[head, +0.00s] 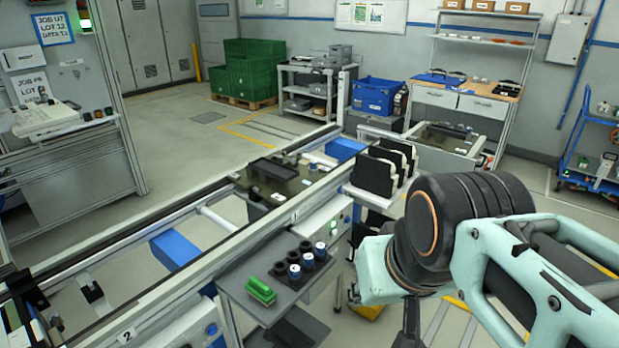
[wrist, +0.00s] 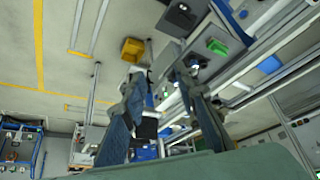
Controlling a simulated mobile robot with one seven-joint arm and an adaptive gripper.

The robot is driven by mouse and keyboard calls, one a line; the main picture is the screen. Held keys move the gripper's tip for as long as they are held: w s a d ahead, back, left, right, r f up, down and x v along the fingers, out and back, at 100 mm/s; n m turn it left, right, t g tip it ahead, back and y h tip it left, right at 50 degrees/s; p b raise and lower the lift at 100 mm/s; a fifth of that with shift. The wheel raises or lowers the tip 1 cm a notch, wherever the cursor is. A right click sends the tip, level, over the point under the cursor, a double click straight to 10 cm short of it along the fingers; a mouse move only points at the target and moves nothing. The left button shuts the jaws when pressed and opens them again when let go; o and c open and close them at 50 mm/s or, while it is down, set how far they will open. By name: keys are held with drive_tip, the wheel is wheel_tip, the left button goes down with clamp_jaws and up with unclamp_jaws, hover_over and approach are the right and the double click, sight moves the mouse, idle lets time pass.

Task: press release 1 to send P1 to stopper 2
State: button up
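A dark pallet (head: 293,182) with black parts on it sits on the conveyor (head: 238,238) in the middle of the head view; I cannot read a P1 mark. A "2" label (head: 127,335) is on the conveyor's near rail at the lower left. My gripper (wrist: 160,76) is open and empty in the wrist view, its two fingers apart. In the head view it is mostly hidden below my arm, away from the button.
A grey shelf (head: 238,284) with a green block (head: 260,291) and several dark cylinders juts out from the conveyor's near side. A rack (head: 352,190) of black plates stands right of the pallet. A yellow bin (wrist: 132,50) is on the floor. Open floor lies beyond the conveyor.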

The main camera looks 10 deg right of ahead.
clamp_jaws()
idle(1.4)
